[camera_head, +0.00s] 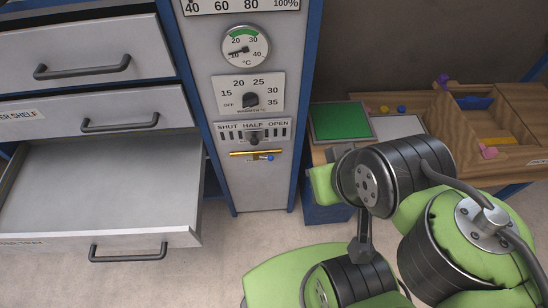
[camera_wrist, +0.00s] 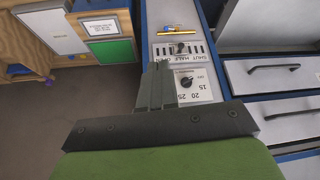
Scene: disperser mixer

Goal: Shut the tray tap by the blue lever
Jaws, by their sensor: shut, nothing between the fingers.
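The tray tap shows in the head view as a brass bar (camera_head: 254,153) low on the grey panel. Its small blue-ended lever (camera_head: 268,158) sits just below the bar, toward its right end. A plate (camera_head: 253,131) marked SHUT, HALF and OPEN is right above it, with a dark pointer near HALF. In the wrist view, upside down, the brass bar (camera_wrist: 177,31) and this plate (camera_wrist: 193,52) lie beyond my gripper (camera_wrist: 160,66). My gripper is shut and empty, apart from the tap. My gripper's fingers do not show in the head view.
A thermometer dial (camera_head: 245,47) and a rotary knob plate (camera_head: 249,95) are higher on the panel. An open drawer (camera_head: 100,190) juts out at left. A wooden bench (camera_head: 470,120) with a green board (camera_head: 341,121) is at right. Floor is clear below the panel.

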